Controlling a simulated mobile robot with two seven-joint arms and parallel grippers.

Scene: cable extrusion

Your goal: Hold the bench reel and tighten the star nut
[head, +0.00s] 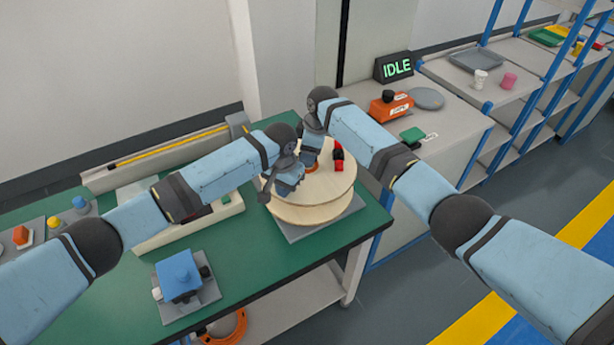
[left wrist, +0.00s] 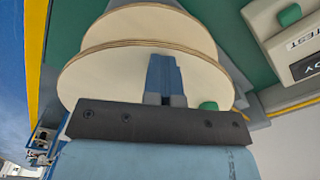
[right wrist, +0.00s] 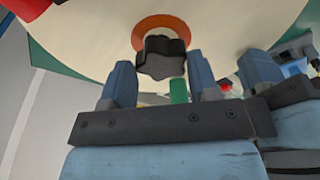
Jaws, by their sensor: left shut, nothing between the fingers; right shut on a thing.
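The bench reel (head: 322,187) has two pale wooden discs and lies on a grey plate (head: 340,222) at the bench's right end. Its discs also show in the left wrist view (left wrist: 110,75). The black star nut (right wrist: 161,58) sits over an orange ring (right wrist: 177,22) at the disc's centre. My right gripper (right wrist: 162,75) is shut on the nut, one finger on each side. In the head view my right gripper (head: 310,160) hides the nut. My left gripper (head: 284,190) is shut and empty at the reel's near left edge; its fingers (left wrist: 161,75) are together in front of the discs.
A red and black part (head: 338,157) is on the upper disc. A blue block device (head: 180,277) stands on the green bench (head: 245,270) at the front. A cream box (head: 150,238) lies behind my left arm. A cabinet with an IDLE display (head: 396,68) stands at the back right.

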